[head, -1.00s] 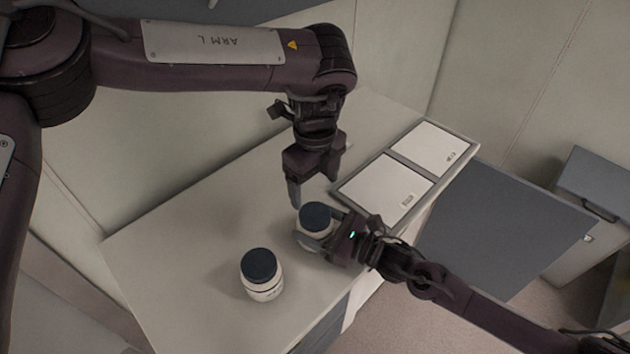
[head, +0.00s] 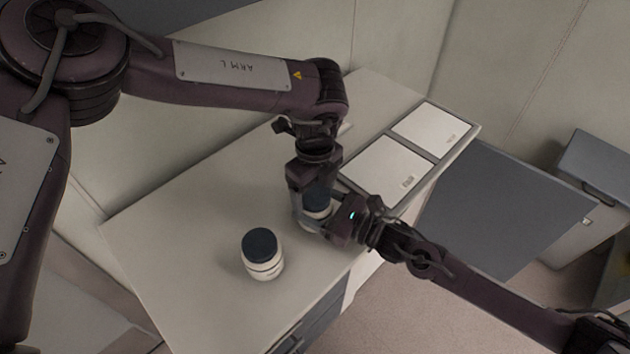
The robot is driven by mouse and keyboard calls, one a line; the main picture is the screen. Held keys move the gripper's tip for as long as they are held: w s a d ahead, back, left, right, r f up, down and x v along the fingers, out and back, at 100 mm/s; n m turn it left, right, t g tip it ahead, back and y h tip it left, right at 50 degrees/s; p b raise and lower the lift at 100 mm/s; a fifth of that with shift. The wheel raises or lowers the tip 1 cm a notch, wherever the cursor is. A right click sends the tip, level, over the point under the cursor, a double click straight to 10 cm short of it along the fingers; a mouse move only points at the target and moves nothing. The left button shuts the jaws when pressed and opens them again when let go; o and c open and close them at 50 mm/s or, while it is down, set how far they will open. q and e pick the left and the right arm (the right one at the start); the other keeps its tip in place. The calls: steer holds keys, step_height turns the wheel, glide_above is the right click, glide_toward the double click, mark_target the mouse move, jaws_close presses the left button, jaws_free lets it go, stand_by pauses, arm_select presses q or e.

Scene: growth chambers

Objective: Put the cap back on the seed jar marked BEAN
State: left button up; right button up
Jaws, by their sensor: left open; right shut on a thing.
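A white jar (head: 315,213) with a dark cap (head: 317,196) stands on the counter, mostly hidden by my grippers. My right gripper (head: 322,226) is shut on this jar's body from the right. My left gripper (head: 313,202) points down over the same jar, its open fingers around the dark cap without a visible grip. A second white jar (head: 263,268) with a dark cap (head: 260,243) stands upright on the counter to the left and nearer. No marking on either jar is readable, so I cannot tell which is BEAN.
The pale counter (head: 185,225) is clear left of the jars. Two white lidded panels (head: 388,170) are set in a tray at the back right. A grey panel (head: 490,210) and a grey box (head: 595,170) stand off the counter's right side.

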arm_select(q)
steer(key=c, duration=1)
steer(key=m, duration=0.4)
steer(key=shift+m, duration=0.3)
steer(key=m, duration=0.4)
steer(key=o, duration=1.1)
steer(key=shift+c, duration=0.2)
steer(key=shift+r, duration=0.1)
steer(key=shift+r, duration=2.15)
steer(key=shift+c, duration=0.3)
